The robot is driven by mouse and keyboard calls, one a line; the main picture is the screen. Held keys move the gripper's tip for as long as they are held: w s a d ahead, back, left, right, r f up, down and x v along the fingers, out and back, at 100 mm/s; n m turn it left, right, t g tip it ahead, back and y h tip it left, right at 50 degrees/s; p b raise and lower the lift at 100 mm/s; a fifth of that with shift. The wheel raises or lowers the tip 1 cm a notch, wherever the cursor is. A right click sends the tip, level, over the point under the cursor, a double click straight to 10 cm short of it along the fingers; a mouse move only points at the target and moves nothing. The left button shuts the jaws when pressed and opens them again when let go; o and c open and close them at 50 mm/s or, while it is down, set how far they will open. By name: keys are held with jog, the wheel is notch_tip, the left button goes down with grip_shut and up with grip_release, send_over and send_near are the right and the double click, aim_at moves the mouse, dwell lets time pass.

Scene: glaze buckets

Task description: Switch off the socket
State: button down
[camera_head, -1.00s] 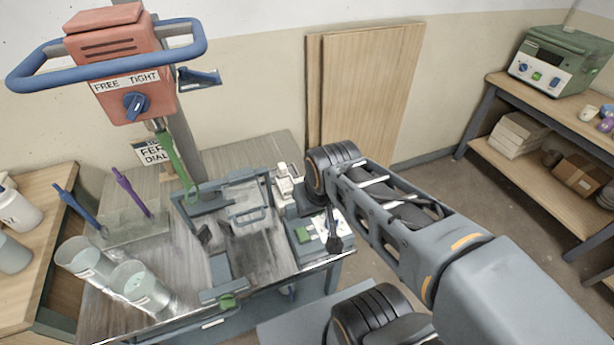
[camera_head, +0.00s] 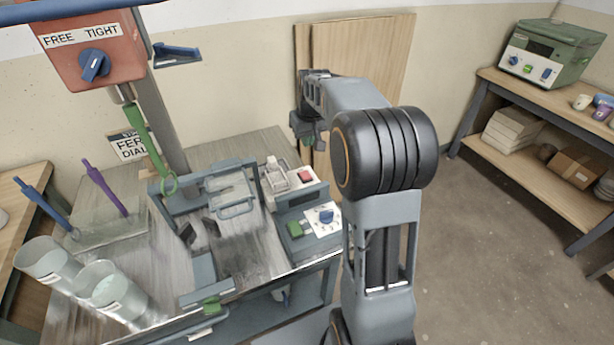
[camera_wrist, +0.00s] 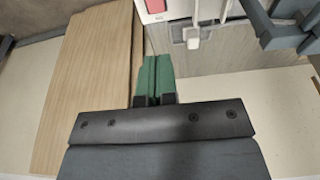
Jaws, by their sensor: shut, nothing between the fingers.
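The socket (camera_head: 292,188) is a white block at the back right of the workbench, with a red rocker switch (camera_head: 305,177) on its right part and a pale plug (camera_head: 275,176) on its left. In the wrist view the red switch (camera_wrist: 156,5) shows at the top edge, with a white plug (camera_wrist: 193,38) to its right. My gripper (camera_head: 302,133) is above and behind the socket, apart from it. Its green fingers (camera_wrist: 154,62) are shut and empty, just below the switch in the wrist view. Which way the switch is tipped I cannot tell.
A control box with a blue knob (camera_head: 326,215) stands in front of the socket. A clear-covered frame (camera_head: 232,192) is to its left. Wooden boards (camera_head: 385,50) lean on the wall behind my arm.

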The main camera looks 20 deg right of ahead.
jog(key=shift+w+d+f, duration=0.35)
jog(key=shift+w+d, duration=0.05)
jog(key=shift+w, duration=0.1)
jog(key=b, duration=0.1)
send_near(306, 176)
jog(key=x, duration=0.5)
jog(key=shift+w+f, duration=0.15)
jog(key=shift+w, duration=0.3)
jog(key=shift+s+f, duration=0.1)
jog(key=shift+f, duration=0.7)
